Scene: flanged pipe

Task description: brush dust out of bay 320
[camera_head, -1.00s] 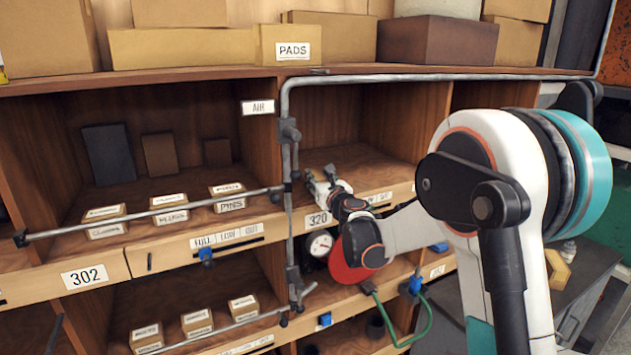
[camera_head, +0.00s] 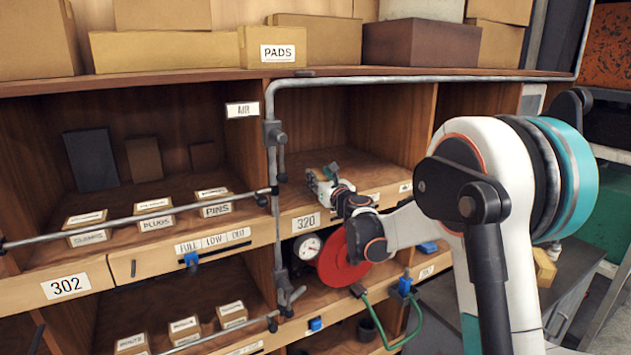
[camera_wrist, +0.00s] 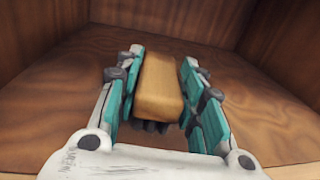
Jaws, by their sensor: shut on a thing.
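Bay 320 is the wooden cubby (camera_head: 375,130) right of the vertical pipe, with its label 320 (camera_head: 306,223) on the front edge. My gripper (camera_head: 328,178) is at the front of this bay, just above its floor. In the wrist view my gripper (camera_wrist: 157,95) is shut on the tan block-shaped handle of a brush (camera_wrist: 158,85). Dark bristles show under its near end. The bay's wooden floor (camera_wrist: 60,95) and walls lie around it. I cannot make out dust on the floor. In the head view the brush is mostly hidden by the gripper.
A grey pipe (camera_head: 272,180) runs down the bay's left side and along its top. Below are a gauge (camera_head: 307,246), a red disc (camera_head: 340,262) and a green hose (camera_head: 375,325). The left bay holds small labelled boxes (camera_head: 153,215) behind a rail (camera_head: 140,217).

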